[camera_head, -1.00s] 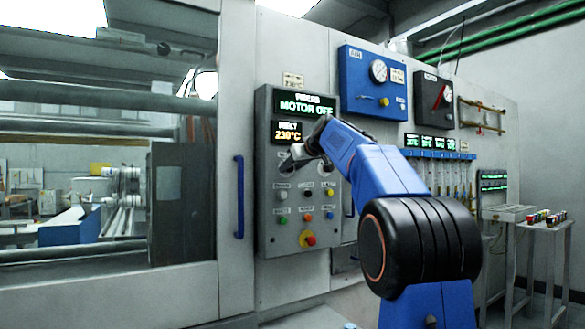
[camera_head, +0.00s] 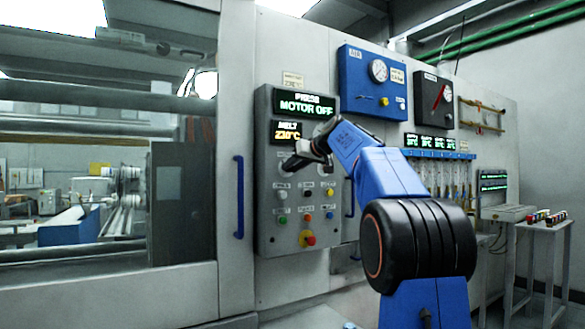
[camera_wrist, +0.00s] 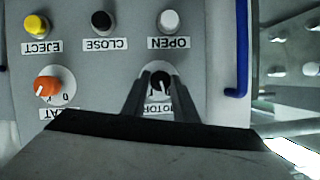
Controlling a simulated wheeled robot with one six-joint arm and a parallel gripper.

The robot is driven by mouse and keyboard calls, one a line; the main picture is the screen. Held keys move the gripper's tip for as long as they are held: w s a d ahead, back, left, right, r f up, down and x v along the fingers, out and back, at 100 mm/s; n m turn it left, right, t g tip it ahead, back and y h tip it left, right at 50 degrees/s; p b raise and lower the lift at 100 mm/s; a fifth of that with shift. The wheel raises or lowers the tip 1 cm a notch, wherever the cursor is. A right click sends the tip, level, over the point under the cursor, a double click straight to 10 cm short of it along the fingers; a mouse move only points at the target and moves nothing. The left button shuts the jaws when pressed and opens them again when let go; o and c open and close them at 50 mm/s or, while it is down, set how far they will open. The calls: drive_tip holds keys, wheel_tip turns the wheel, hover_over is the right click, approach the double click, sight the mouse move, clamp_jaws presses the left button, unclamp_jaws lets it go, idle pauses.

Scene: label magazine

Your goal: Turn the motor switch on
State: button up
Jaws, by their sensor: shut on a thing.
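The motor switch (camera_wrist: 161,78) is a black rotary knob on a pale round plate, with a partly hidden MOTOR label below it in the wrist view. My gripper (camera_wrist: 161,86) is at the panel, with its two dark fingers shut on the knob, one on each side. In the head view my gripper (camera_head: 288,167) covers the switch at the upper left of the grey control panel (camera_head: 268,218). The upper display (camera_head: 304,104) on the panel reads MOTOR OFF in green.
An orange HEAT knob (camera_wrist: 47,87) sits beside the switch. Yellow EJECT (camera_wrist: 36,26), black CLOSE (camera_wrist: 103,22) and white OPEN (camera_wrist: 168,21) buttons are close by. A red emergency button (camera_head: 307,238) is lower on the panel. A blue handle (camera_head: 239,197) stands out left of it.

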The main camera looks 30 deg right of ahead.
drive_tip(key=m+y, duration=0.1)
drive_tip(key=m, duration=0.1)
drive_tip(key=m+y, duration=0.1)
drive_tip(key=m, duration=0.1)
drive_tip(key=shift+d+f+t+y, duration=0.2)
drive_tip(key=shift+t+y, duration=0.1)
drive_tip(key=shift+t, duration=0.1)
drive_tip(key=shift+d+m+t+y, duration=0.1)
drive_tip(key=shift+m+t+y, duration=0.2)
drive_tip(key=shift+m+y, duration=0.9)
drive_tip(key=shift+m+h, duration=0.4)
drive_tip(key=shift+m, duration=0.2)
drive_tip(key=o, duration=1.1)
drive_tip(key=shift+c, duration=0.2)
drive_tip(key=shift+s, duration=0.1)
drive_tip(key=v, duration=1.7)
drive_tip(key=shift+d+f, duration=0.15)
drive_tip(key=shift+f, duration=0.05)
drive_tip(key=shift+s, duration=0.1)
